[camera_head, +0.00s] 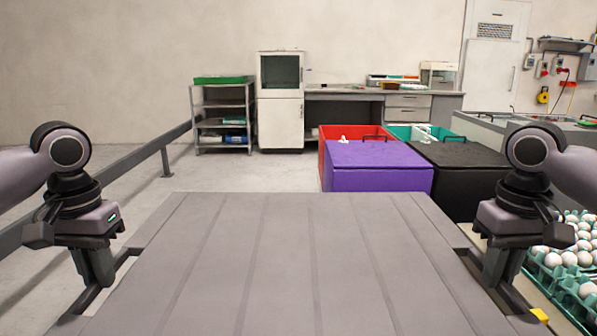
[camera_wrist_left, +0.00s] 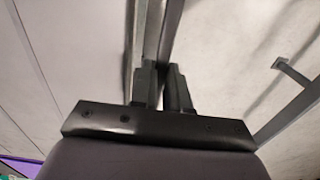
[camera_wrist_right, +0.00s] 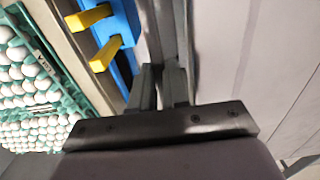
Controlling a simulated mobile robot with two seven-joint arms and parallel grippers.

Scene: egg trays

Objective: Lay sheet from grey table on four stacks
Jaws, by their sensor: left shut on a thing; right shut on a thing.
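The sheet (camera_head: 290,265) is a large flat grey-mauve panel with long grooves, held level in front of me in the head view. My left gripper (camera_head: 95,290) is shut on its left edge, at a cut-out handle. My right gripper (camera_head: 500,285) is shut on its right edge in the same way. In the left wrist view the fingers (camera_wrist_left: 160,90) pinch the sheet's rim, and the right wrist view shows the fingers (camera_wrist_right: 162,90) on the other rim. Egg stacks with teal trays (camera_head: 572,265) show at the right; whatever lies under the sheet is hidden.
A purple-lidded box (camera_head: 378,168) and a black-lidded box (camera_head: 460,165) stand beyond the sheet. A grey rail (camera_head: 150,160) runs along the left. A blue piece with yellow bars (camera_wrist_right: 118,40) lies beside my right gripper. The floor (camera_head: 240,178) ahead left is clear.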

